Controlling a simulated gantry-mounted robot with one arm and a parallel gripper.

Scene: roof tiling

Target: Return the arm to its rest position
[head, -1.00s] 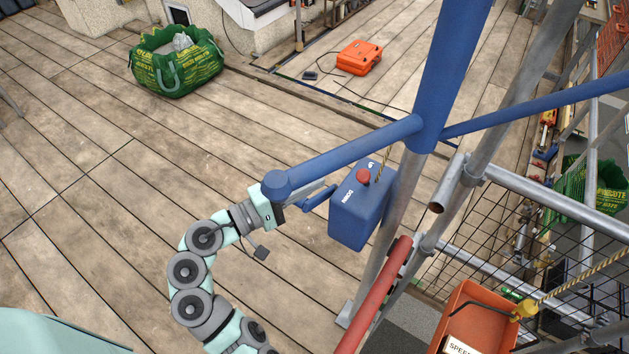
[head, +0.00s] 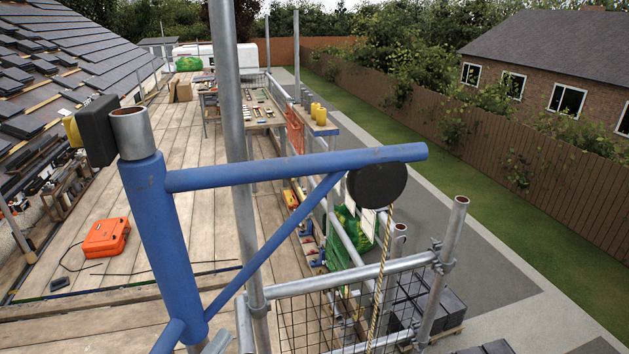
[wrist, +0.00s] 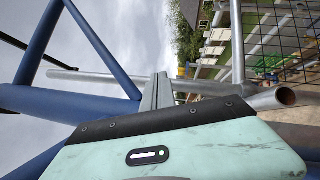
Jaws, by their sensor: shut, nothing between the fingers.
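My arm and gripper are out of the head view. In the wrist view my gripper (wrist: 162,88) shows as a mint housing with grey fingers pointing up and away, shut with nothing held. Blue tubes, likely of the hoist frame, stand close by at the left, and a grey scaffold tube crosses behind the fingers. In the head view the blue hoist frame (head: 295,167) spans the foreground. A black pulley wheel (head: 377,184) hangs at its right end, with a rope (head: 384,260) running down. The rest position itself is not marked in either view.
Grey scaffold tubes (head: 345,275) and a mesh guard edge the platform at the right. An orange case (head: 106,238) lies on the wooden deck (head: 110,300) at the left. A tool bench (head: 250,110) stands farther back. Much of the deck between is clear.

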